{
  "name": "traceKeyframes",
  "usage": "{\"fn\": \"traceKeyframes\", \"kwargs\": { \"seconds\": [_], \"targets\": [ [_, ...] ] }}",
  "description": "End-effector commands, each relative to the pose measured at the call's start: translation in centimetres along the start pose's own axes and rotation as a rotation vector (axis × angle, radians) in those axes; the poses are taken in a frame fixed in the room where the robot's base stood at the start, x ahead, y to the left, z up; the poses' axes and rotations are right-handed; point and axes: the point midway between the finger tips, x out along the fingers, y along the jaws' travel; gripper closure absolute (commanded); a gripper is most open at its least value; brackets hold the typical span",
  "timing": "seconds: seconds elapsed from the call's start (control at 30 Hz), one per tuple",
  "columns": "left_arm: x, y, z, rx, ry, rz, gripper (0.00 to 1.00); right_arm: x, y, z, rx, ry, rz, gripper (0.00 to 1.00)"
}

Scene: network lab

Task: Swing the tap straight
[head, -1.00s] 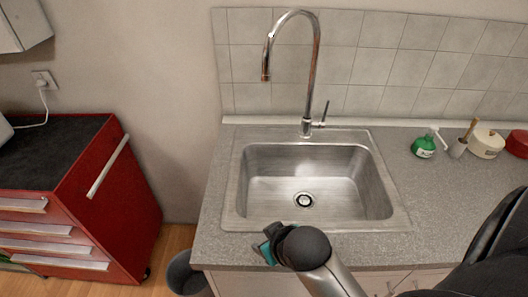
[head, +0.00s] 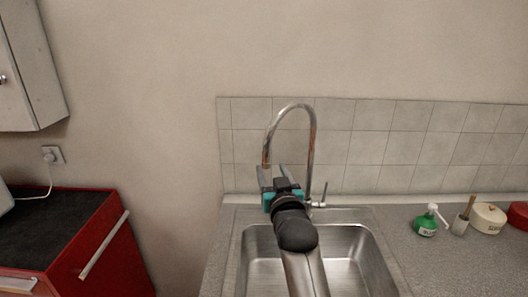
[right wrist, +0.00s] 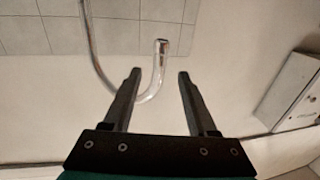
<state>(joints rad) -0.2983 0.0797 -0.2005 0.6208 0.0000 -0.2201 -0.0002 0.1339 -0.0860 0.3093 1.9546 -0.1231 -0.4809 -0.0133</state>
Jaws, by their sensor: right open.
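The chrome gooseneck tap (head: 313,140) rises behind the sink, and its spout hangs down on the left side of its arch. Its small lever (head: 323,194) is at the right of the base. My right gripper (head: 272,172) is raised over the sink with its fingers open near the spout end. In the right wrist view the tap's spout (right wrist: 160,62) shows between the two open fingers (right wrist: 159,75), with a gap on each side. I cannot tell how deep the spout sits between them. My left gripper is not in view.
The steel sink (head: 350,270) is partly hidden by my right arm. A green soap bottle (head: 426,224), a brush holder (head: 460,225) and a white pot (head: 488,218) stand on the counter at right. A tiled wall (head: 375,130) is behind the tap. A red cabinet (head: 90,245) stands left.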

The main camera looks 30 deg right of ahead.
Motion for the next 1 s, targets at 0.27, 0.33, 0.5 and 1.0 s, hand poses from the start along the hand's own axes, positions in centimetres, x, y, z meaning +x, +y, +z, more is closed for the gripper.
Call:
{"fn": "traceKeyframes", "kwargs": {
  "seconds": [0.27,0.33,0.5,1.0],
  "targets": [
    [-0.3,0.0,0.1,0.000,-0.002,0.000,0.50,4.1,0.0,-0.1,0.001,-0.001,-0.001,0.42],
    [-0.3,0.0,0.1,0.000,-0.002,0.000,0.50,5.1,0.0,-0.1,0.000,0.000,-0.001,0.42],
    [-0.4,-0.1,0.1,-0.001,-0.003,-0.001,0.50,7.3,0.0,-0.1,0.001,0.000,-0.001,0.42],
    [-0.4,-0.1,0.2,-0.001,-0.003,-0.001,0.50,10.9,0.0,0.0,0.000,-0.001,0.000,0.42]
  ]
}}
